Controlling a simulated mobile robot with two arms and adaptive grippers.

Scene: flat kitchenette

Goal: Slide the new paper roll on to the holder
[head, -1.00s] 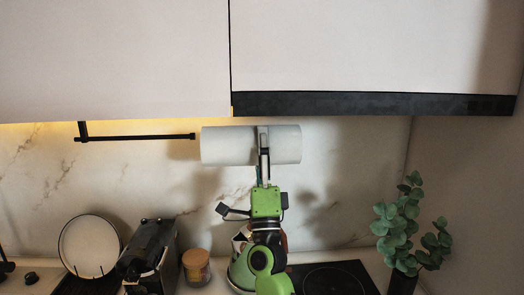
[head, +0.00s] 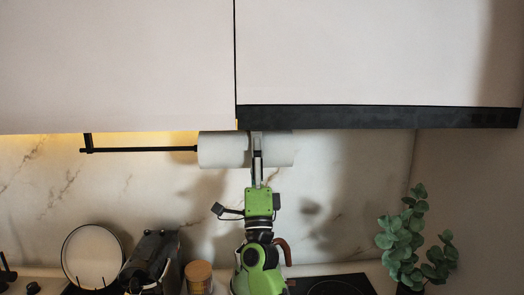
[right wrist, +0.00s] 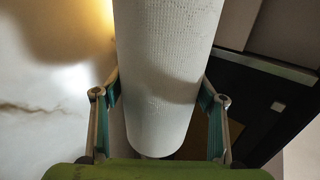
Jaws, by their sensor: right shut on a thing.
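The white paper roll (head: 225,151) is held level below the wall cabinets. The holder (head: 140,150) is a thin black horizontal bar hanging from the left cabinet, its free end pointing right. The bar's free end meets the roll's left end in the head view; I cannot tell whether it has entered the core. My right gripper (head: 257,150) is shut on the roll, right of its middle, from below. In the right wrist view the roll (right wrist: 168,70) lies between the two fingers. My left gripper is not in view.
The cabinets (head: 120,65) with a dark lower edge (head: 380,117) are just above the roll. On the counter stand a plate (head: 92,255), a black coffee machine (head: 150,262), a jar (head: 198,275), a hob (head: 335,286) and a plant (head: 410,240).

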